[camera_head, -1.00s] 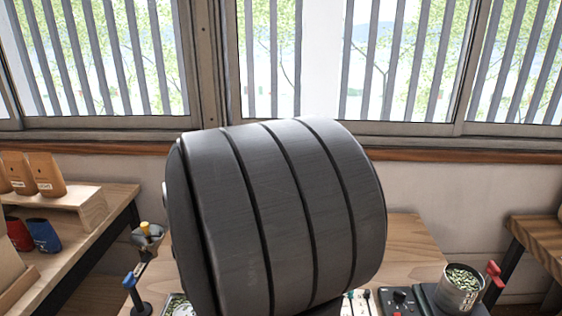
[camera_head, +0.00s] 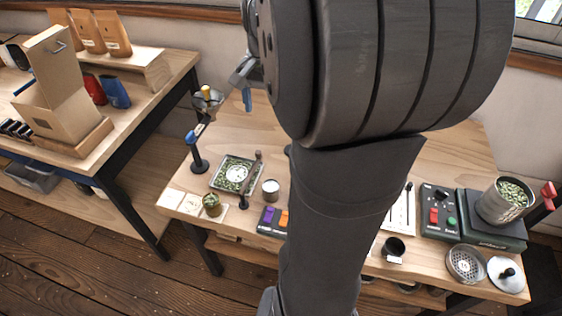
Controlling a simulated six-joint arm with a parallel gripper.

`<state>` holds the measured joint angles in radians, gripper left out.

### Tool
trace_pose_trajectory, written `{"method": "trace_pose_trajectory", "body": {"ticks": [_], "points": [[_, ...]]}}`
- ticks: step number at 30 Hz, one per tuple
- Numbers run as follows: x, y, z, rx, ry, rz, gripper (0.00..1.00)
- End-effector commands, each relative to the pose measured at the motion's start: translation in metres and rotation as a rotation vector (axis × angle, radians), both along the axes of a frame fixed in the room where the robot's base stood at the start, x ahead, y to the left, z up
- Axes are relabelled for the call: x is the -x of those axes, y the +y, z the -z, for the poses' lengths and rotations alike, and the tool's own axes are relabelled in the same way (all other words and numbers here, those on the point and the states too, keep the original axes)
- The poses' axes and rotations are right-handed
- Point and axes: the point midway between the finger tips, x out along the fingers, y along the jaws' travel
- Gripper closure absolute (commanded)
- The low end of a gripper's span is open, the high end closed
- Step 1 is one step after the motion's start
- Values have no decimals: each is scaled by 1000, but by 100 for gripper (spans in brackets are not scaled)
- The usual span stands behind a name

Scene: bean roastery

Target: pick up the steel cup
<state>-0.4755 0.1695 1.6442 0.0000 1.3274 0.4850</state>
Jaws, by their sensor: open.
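A large steel cup (camera_head: 494,208) filled with green beans stands upright on a dark base at the right end of the workbench. A red-handled part is beside it. My gripper (camera_head: 238,90) shows partly at the upper left of my arm, with a grey finger and a blue-tipped part. It is open and appears empty. It is far to the left of the steel cup, above the bench's back left part. A smaller pale metallic cup (camera_head: 270,190) stands near the bench's middle left. My arm hides the bench's centre.
A stand with a bowl (camera_head: 207,100) is close left of my gripper. A tray of green beans (camera_head: 226,183), a dark cup (camera_head: 394,249), a perforated dish (camera_head: 466,265) and a switch panel (camera_head: 440,212) occupy the workbench (camera_head: 325,118). A side table (camera_head: 150,100) holds bags and a box.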

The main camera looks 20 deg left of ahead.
Motion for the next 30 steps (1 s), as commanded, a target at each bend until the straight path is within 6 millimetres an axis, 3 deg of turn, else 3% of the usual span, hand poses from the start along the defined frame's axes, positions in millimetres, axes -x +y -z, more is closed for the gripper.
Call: {"method": "trace_pose_trajectory", "body": {"ticks": [5, 21, 30], "points": [[-2, 1, 17, 3, 4, 161, 27], [-5, -1, 116, 4, 2, 1251, 27], [-2, -3, 150, 1, 1, 1656, 27]]}}
